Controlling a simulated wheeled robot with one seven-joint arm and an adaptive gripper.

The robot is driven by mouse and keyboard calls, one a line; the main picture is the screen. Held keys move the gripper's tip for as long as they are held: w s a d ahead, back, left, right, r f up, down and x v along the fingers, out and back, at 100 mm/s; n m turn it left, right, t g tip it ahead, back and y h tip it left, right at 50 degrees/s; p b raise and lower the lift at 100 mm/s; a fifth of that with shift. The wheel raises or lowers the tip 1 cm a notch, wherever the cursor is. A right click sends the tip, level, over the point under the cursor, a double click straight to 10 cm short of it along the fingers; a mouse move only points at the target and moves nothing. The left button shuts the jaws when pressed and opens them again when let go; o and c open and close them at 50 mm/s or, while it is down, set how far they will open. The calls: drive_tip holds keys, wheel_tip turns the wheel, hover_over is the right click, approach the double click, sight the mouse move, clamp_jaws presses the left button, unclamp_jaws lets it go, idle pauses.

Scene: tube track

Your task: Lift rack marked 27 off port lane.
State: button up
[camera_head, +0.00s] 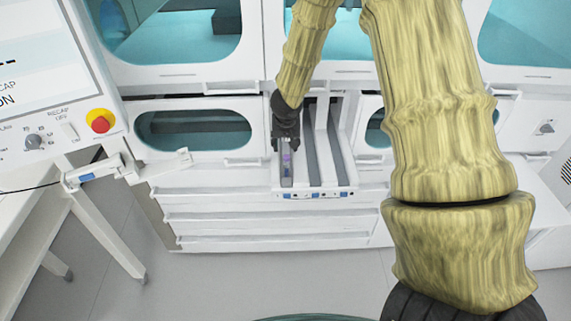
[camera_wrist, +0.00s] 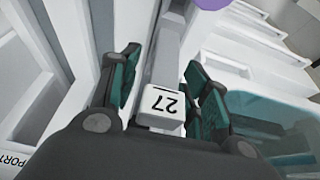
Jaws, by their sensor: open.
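The rack marked 27 (camera_wrist: 162,104) shows in the wrist view, its white end block carrying the number upside down and a grey bar running away from it. A purple round part shows at the top edge. In the head view the rack (camera_head: 287,174) sits in the leftmost lane of the pulled-out tray, with purple bits along it. My gripper (camera_wrist: 161,66) is open, with one teal-padded finger on each side of the block. The gripper (camera_head: 286,128) covers the rack's far end in the head view. Finger contact cannot be told.
The tray (camera_head: 343,175) has further grey lanes to the right of the rack, with white dividers between them. A "PORT" label (camera_wrist: 14,161) lies at the wrist view's lower left. A control panel with a red stop button (camera_head: 100,123) stands at the left. White drawers (camera_head: 255,220) are below.

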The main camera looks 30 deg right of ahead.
drive_tip(key=shift+s+d+r, duration=0.1)
drive_tip(key=shift+s+r, duration=0.05)
drive_tip(key=shift+c, duration=0.6)
clamp_jaws()
drive_tip(key=shift+r, duration=0.1)
